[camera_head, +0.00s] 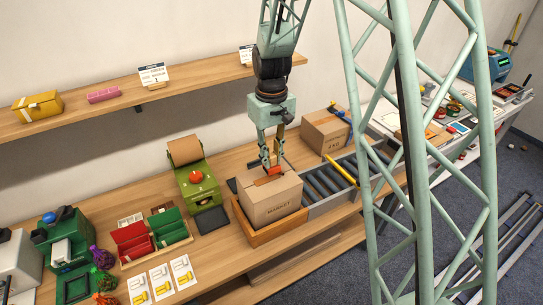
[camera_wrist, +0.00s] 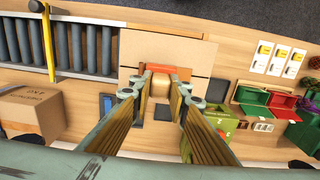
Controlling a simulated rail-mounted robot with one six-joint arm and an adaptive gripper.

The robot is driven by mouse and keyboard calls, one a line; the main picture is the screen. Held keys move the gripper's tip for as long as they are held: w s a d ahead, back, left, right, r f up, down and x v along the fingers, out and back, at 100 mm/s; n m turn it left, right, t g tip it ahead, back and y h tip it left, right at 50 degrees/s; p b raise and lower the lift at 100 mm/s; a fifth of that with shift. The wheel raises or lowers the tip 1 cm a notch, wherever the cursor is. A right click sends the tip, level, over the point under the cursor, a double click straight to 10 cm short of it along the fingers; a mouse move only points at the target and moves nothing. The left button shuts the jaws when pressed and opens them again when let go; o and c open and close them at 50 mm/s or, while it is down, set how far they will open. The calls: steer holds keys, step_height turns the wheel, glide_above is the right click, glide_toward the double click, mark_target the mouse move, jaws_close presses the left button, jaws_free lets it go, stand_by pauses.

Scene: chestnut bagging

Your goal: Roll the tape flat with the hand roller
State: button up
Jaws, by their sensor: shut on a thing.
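The closed cardboard box (camera_head: 270,207) marked "MARKET" sits in a wooden tray (camera_head: 277,232) on the bench. A brown tape strip (camera_head: 262,181) shows on its top; I cannot tell how flat it lies. My gripper (camera_head: 268,162) is above the box top, pointing down, shut on the hand roller, whose orange-red part (camera_head: 274,171) is at the box top. In the wrist view the fingers (camera_wrist: 161,92) flank the roller's pale handle, with its orange part (camera_wrist: 168,73) over the box (camera_wrist: 140,57). Whether the roller touches the tape is unclear.
A roller conveyor (camera_head: 328,178) with a yellow bar (camera_head: 341,169) is right of the box. A second box (camera_head: 325,130) stands behind it. A green tape dispenser (camera_head: 201,187) and a dark pad (camera_head: 212,220) are on the left. A shelf (camera_head: 200,89) runs along the wall behind.

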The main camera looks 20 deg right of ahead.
steer(key=shift+f+b, duration=0.3)
steer(key=shift+f, duration=0.65)
steer(key=shift+f+b, duration=0.35)
steer(key=shift+f, duration=0.2)
stand_by(1.0)
